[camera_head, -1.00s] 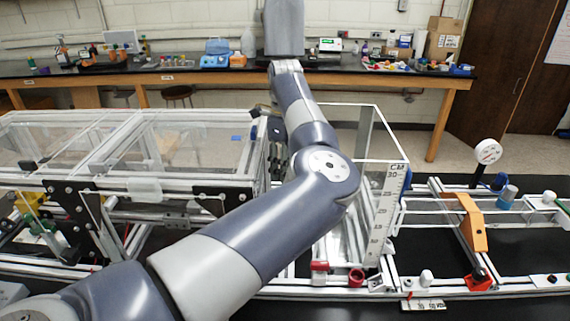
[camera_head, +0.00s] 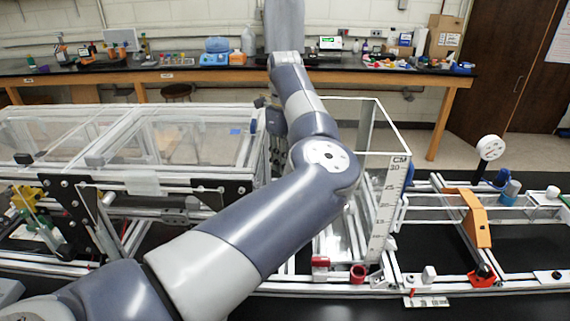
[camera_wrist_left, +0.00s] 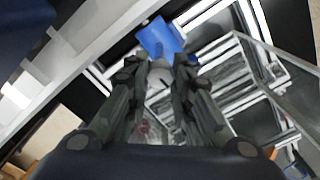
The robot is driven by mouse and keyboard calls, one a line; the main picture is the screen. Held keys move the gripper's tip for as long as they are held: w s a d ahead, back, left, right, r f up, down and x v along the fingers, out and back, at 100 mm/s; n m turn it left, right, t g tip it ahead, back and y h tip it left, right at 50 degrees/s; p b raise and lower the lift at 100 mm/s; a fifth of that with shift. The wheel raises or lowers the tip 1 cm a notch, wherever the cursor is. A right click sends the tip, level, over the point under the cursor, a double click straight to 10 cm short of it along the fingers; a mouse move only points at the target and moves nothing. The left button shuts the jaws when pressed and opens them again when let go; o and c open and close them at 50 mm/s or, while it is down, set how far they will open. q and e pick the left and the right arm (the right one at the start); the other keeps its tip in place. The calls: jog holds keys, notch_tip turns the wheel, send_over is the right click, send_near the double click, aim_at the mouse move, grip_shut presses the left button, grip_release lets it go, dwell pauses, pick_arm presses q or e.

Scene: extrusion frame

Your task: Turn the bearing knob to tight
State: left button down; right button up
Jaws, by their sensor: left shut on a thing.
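The left gripper (camera_wrist_left: 160,68) shows in the left wrist view with its two dark fingers on either side of a pale grey-white rounded knob (camera_wrist_left: 160,77). It is shut on this knob, which seems to be the bearing knob. A blue part (camera_wrist_left: 158,38) sits just beyond the fingertips. In the head view my left arm reaches over the frame and largely hides the gripper and knob. I cannot read any mark on the knob. My right gripper is not in view.
A clear box with a CM scale (camera_head: 384,215) stands right of my arm. A clear-topped frame (camera_head: 190,188) is on the left. A white dial (camera_head: 490,147), an orange bracket (camera_head: 476,220) and a red knob (camera_head: 358,273) are on the rails at right.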

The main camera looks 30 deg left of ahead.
pick_arm(q)
jog(key=m+b, duration=0.2)
jog(key=m, duration=0.3)
jog(key=shift+m+b, duration=0.3)
jog(key=shift+b, duration=0.05)
jog(key=shift+r+m+b, duration=0.1)
jog(key=shift+m+b, duration=0.7)
jog(key=shift+m, duration=1.4)
jog(key=c, duration=1.4)
grip_release()
jog(key=shift+o, duration=0.2)
notch_tip(320, 180, up, 12)
